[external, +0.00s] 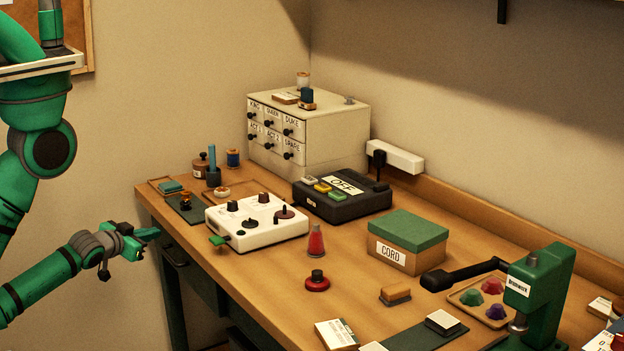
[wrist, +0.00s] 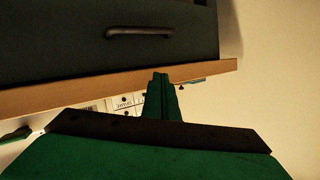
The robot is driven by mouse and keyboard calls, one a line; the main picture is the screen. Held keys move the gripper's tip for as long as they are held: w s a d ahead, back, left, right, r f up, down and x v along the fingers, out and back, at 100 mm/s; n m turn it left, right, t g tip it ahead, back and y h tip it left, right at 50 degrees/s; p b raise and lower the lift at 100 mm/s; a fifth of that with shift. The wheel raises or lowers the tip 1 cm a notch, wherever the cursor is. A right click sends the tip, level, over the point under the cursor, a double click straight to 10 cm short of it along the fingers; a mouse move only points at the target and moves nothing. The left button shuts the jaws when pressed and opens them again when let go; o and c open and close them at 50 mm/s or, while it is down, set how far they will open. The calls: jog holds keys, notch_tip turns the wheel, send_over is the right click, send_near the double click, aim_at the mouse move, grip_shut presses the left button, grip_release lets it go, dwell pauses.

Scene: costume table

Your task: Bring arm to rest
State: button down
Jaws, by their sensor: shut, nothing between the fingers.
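My gripper (external: 150,234) is in the external view at the left, just off the table's left end and near its front corner. Its green fingers point right, toward the table. The fingers are together with nothing between them. In the wrist view my gripper (wrist: 160,78) shows its closed green fingers in front of the table's edge (wrist: 210,70). I cannot tell from the wrist view how close the fingertips are to the edge. My green arm comes in from the left side of the external view.
The wooden table (external: 250,285) holds a white control box (external: 262,236), a black OFF box (external: 343,205), a CORD box (external: 408,255), a drawer cabinet (external: 335,125) and a green press (external: 540,290). A dark drawer with a handle (wrist: 140,31) is under the tabletop. Open floor space lies left of the table.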

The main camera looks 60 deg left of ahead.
jog(key=s+d+m+t+h, duration=0.1)
jog(key=s+d+h, duration=0.3)
jog(key=d, duration=0.7)
jog(key=s+d+m+t+h, duration=0.1)
jog(key=s+d, duration=0.5)
jog(key=d, duration=0.6)
jog(key=m+h, duration=0.1)
jog(key=h, duration=0.1)
jog(key=shift+s+t+h, duration=0.35)
jog(key=shift+t+h, duration=0.05)
